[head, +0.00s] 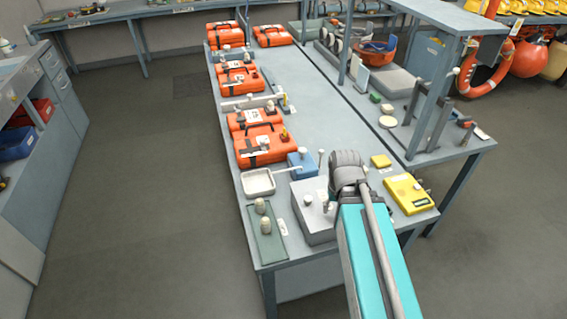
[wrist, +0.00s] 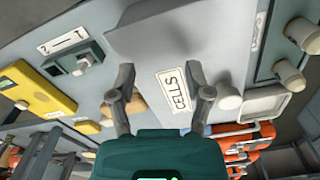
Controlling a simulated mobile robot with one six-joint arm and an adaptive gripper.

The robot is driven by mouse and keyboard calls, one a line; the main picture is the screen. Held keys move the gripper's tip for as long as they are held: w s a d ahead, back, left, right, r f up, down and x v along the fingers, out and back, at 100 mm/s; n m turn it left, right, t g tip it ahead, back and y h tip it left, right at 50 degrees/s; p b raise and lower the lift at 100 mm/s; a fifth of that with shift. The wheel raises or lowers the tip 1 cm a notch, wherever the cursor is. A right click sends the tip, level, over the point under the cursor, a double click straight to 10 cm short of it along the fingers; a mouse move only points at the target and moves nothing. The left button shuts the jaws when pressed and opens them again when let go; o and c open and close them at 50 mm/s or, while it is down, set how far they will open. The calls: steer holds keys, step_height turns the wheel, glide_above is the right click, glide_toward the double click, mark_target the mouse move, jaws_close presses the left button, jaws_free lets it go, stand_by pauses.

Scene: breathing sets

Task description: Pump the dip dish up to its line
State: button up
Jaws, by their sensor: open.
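The shallow white dip dish (head: 258,183) stands on the near part of the bench, and it also shows at the right of the wrist view (wrist: 262,108). A blue box (head: 301,164) with a thin pale spout reaching left toward the dish stands beside it; I take it as the pump. The dish's line and fill level are too small to tell. My gripper (wrist: 160,72) is open and empty, over the grey box (head: 312,212) labelled CELLS. In the head view my arm hides the fingertips.
A green tray (head: 278,247) with two beige knobs lies at the near left. A yellow case (head: 409,195) is at the right. Orange cases (head: 266,146) line the left edge behind the dish. The bench middle further back is clear. A shelf frame stands at the right.

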jaws_close()
stand_by(1.3)
